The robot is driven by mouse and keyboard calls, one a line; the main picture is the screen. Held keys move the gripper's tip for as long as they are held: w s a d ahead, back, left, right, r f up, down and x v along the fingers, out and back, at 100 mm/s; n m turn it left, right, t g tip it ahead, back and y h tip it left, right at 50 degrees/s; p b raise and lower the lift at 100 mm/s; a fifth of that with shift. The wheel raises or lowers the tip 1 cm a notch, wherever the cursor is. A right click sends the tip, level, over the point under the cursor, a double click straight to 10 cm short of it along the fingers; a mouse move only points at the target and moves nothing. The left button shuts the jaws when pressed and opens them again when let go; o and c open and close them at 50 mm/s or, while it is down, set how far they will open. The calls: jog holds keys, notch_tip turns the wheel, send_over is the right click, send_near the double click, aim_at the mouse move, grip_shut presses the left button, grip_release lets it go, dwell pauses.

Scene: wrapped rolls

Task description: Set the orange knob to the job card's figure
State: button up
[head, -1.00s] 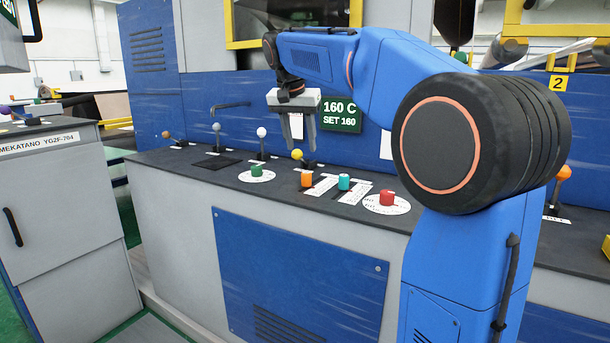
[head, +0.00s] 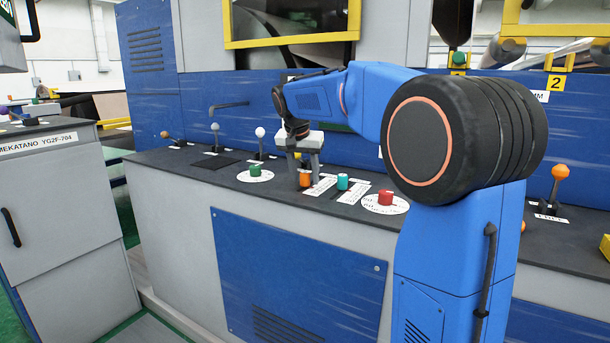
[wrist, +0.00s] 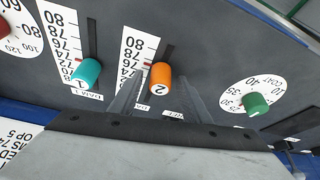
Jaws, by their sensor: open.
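The orange knob (head: 305,180) sits on a slider slot in the dark console top, beside a white scale strip. In the wrist view the orange knob (wrist: 160,78) is marked 2, and its scale (wrist: 136,52) shows 80, 78, 76 and lower figures. A red pointer is beside the knob; its exact reading is unclear. My gripper (head: 305,181) is open, pointing down, with its fingers either side of the knob; contact cannot be told.
A teal knob (head: 343,182) marked 1 stands close right of the orange one. A green dial (head: 255,171) is to the left, a red dial (head: 385,198) farther right. Ball-topped levers (head: 260,133) stand behind. The blue panel rises behind the console.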

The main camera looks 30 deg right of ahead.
grip_shut()
jog(key=shift+w+d, duration=0.45)
jog(key=shift+d, duration=0.25)
jog(key=shift+w+d, duration=0.45)
jog(key=shift+d, duration=0.2)
grip_release()
jog(key=v, duration=1.7)
jog(key=shift+r, duration=0.2)
jog(key=shift+s+a, duration=0.1)
